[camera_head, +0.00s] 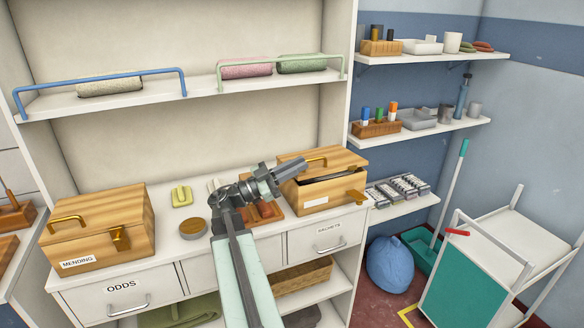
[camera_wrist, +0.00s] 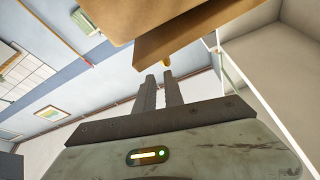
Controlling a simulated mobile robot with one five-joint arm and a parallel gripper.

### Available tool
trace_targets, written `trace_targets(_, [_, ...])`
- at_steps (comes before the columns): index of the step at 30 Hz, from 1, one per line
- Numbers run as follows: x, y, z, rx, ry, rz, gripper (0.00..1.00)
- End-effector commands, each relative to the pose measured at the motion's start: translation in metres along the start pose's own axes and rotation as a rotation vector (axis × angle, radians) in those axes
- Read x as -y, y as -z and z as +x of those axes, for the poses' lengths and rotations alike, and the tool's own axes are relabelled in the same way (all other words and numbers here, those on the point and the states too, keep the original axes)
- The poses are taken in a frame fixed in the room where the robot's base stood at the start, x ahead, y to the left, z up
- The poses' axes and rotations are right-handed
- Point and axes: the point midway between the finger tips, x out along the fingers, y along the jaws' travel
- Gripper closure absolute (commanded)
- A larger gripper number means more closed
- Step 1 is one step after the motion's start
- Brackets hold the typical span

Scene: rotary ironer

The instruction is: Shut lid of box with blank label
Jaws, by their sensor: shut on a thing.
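The wooden box with a blank white label (camera_head: 315,202) stands at the right end of the counter. Its lid (camera_head: 342,162) is partly raised, with a dark gap along the front. A brass handle (camera_head: 318,160) is on top of the lid, and a brass latch (camera_head: 355,197) is at the front right. My gripper (camera_head: 298,166) reaches in from the left, with its fingertips at the handle. In the wrist view the gripper (camera_wrist: 160,80) has its fingers close together near a small brass piece (camera_wrist: 167,63) beside wood. The exact grip is hard to see.
A closed wooden box labelled MENDING (camera_head: 78,264) stands at the counter's left. A yellow-green object (camera_head: 181,196) and a round wooden tin (camera_head: 193,228) lie between the boxes. A shelf with a green rail (camera_head: 218,72) is above. A side shelf (camera_head: 400,205) holds small packs at right.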

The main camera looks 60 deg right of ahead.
Motion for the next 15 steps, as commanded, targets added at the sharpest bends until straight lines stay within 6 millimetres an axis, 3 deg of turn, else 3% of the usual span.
trace_targets(1, [-0.001, -0.013, -0.001, 0.037, -0.005, -0.004, 1.00])
trace_targets(6, [-0.002, -0.015, 0.003, 0.036, -0.010, -0.007, 1.00])
trace_targets(11, [-0.002, -0.015, 0.005, 0.035, -0.012, -0.007, 1.00])
trace_targets(15, [-0.001, -0.004, 0.009, 0.033, -0.013, -0.007, 1.00])
